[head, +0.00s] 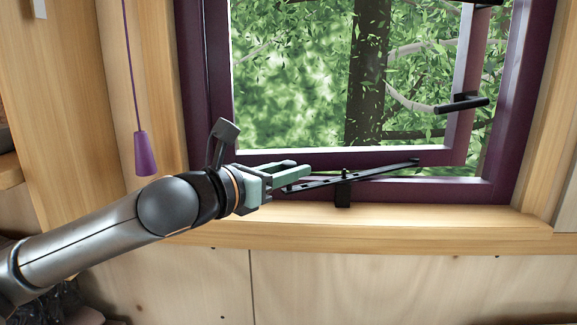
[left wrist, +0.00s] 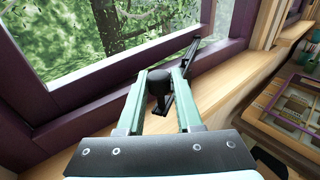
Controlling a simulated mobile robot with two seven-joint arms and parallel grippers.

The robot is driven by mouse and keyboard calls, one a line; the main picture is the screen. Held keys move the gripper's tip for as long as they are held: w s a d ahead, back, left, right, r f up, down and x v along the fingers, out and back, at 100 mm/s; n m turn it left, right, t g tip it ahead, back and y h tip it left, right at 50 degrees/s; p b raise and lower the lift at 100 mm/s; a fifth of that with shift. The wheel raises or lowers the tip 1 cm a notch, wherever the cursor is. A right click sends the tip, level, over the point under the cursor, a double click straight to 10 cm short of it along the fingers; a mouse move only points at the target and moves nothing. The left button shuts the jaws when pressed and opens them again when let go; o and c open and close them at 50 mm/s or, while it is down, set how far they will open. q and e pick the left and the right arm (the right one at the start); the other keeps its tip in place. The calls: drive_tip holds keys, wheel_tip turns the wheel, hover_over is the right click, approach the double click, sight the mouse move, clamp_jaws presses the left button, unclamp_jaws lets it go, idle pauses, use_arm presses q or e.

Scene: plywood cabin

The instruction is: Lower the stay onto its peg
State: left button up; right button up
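The stay (head: 380,170) is a thin black bar with holes, running along the bottom of the purple window and sloping up to the right. It also shows in the left wrist view (left wrist: 190,58). The peg (head: 344,172) is a small black pin on a black block at the sill. Its tip shows at the bar; I cannot tell whether it passes through a hole. My left gripper (head: 304,177) is at the stay's left end. In the left wrist view its green fingers (left wrist: 159,78) are apart, with a dark rounded knob (left wrist: 158,84) between them. My right gripper is out of view.
The window sash (head: 465,70) stands ajar, with a black handle (head: 462,104). A purple pull (head: 142,152) hangs on a cord at the left. The wooden sill (head: 420,218) is clear. In the left wrist view, a framed tray-like board (left wrist: 295,108) lies at the right.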

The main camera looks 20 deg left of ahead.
use_arm(q)
drive_tip(key=shift+o, duration=1.8)
drive_tip(key=shift+r, duration=0.15)
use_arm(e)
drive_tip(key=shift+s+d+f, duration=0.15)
use_arm(q)
drive_tip(key=shift+s, duration=0.1)
drive_tip(key=b+v, duration=0.2)
drive_tip(key=v, duration=1)
drive_tip(key=shift+s+b, duration=0.15)
drive_tip(key=shift+b, duration=0.2)
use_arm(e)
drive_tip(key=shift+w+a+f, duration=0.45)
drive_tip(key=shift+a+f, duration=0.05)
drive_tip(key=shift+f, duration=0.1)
use_arm(q)
drive_tip(key=shift+a, duration=0.15)
